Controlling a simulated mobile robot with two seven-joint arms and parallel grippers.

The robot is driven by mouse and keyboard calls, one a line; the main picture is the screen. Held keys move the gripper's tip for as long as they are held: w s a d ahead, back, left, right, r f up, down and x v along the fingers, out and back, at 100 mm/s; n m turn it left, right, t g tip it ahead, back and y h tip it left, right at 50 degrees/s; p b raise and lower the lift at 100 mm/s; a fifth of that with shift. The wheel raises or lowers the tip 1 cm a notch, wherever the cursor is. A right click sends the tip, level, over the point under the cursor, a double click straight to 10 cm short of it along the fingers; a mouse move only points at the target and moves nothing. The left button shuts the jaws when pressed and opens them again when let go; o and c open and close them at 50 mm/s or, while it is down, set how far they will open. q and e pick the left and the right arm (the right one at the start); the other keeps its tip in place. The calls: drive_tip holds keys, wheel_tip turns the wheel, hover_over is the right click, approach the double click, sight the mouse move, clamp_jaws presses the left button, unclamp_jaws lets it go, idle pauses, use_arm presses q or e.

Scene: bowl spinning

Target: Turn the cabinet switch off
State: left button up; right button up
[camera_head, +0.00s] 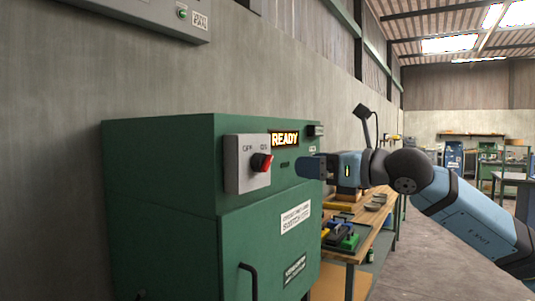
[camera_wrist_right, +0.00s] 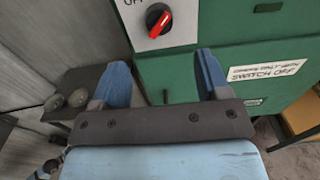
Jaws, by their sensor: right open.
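The cabinet switch is a red rotary knob (camera_head: 262,162) on a grey plate (camera_head: 236,178) marked OFF at left and ON at right. The plate is on the front of the green cabinet (camera_head: 160,200). The knob also shows at the top of the right wrist view (camera_wrist_right: 158,20), its pale mark pointing up and right. A lit READY sign (camera_head: 285,139) is to the right of the plate. My right gripper (camera_head: 308,167) is right of the knob, apart from it. Its two blue fingers (camera_wrist_right: 162,62) are spread and empty, below the knob in the wrist view. My left gripper is out of view.
A label reading SWITCH OFF (camera_head: 295,217) and a black handle (camera_head: 249,279) are lower on the cabinet. A wooden workbench (camera_head: 363,247) with tools stands beyond it. A grey box (camera_head: 150,12) hangs on the wall above. Open floor lies at the right.

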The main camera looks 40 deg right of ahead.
sight(270, 161)
drive_tip(key=p+x, duration=0.4)
drive_tip(key=x, duration=0.5)
drive_tip(key=shift+w+a+r, duration=0.1)
drive_tip(key=shift+a, duration=0.05)
drive_tip(key=shift+w+a, duration=0.25)
drive_tip(key=shift+w, duration=0.4)
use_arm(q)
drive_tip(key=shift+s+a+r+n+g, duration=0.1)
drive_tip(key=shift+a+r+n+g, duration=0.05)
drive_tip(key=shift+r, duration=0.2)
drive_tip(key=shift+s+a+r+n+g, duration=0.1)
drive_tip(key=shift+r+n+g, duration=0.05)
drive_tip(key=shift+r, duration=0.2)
use_arm(e)
drive_tip(key=shift+c, duration=0.4)
drive_tip(key=c, duration=0.8)
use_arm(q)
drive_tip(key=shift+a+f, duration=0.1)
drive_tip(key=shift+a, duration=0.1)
